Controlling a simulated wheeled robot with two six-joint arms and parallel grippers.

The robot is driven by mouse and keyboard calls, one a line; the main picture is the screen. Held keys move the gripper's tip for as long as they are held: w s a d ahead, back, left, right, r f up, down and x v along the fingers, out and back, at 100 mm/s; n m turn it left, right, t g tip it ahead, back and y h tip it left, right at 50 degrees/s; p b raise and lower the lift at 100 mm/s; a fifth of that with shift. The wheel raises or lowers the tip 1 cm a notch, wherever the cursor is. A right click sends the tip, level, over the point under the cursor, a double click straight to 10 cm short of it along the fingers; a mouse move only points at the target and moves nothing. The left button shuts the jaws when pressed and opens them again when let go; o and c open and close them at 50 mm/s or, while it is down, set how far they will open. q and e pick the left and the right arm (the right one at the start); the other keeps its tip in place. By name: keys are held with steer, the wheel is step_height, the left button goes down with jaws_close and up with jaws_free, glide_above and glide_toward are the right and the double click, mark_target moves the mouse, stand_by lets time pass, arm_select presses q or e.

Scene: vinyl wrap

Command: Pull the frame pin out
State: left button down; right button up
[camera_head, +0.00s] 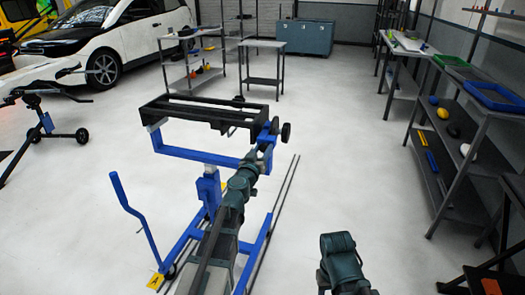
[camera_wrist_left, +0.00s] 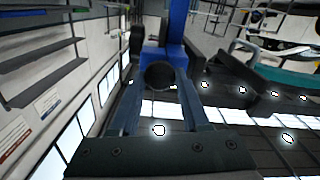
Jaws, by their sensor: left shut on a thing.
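The frame pin (camera_wrist_left: 160,74) shows as a dark round end against a blue part of the stand in the left wrist view. My left gripper (camera_wrist_left: 161,88) has one finger on each side of it and is shut on it. In the head view my left gripper (camera_head: 267,142) is at the right end of the blue stand (camera_head: 195,154), just below black round knobs (camera_head: 286,132). The pin is not clearly visible there behind the gripper. A black rectangular frame (camera_head: 185,108) lies on top of the stand.
A blue bent handle (camera_head: 134,212) rises left of the stand. A shelf rack (camera_head: 470,130) with trays lines the right. A small grey table (camera_head: 264,62) and a white car (camera_head: 110,40) stand behind. The floor between the stand and the right rack is clear.

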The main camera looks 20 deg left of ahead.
mark_target(263, 149)
arm_select(q)
steer(key=shift+s, duration=0.1)
stand_by(0.3)
steer(key=s, duration=0.3)
steer(key=shift+w, duration=0.2)
steer(key=shift+c, duration=1.9)
jaws_free()
steer(key=shift+s, duration=0.1)
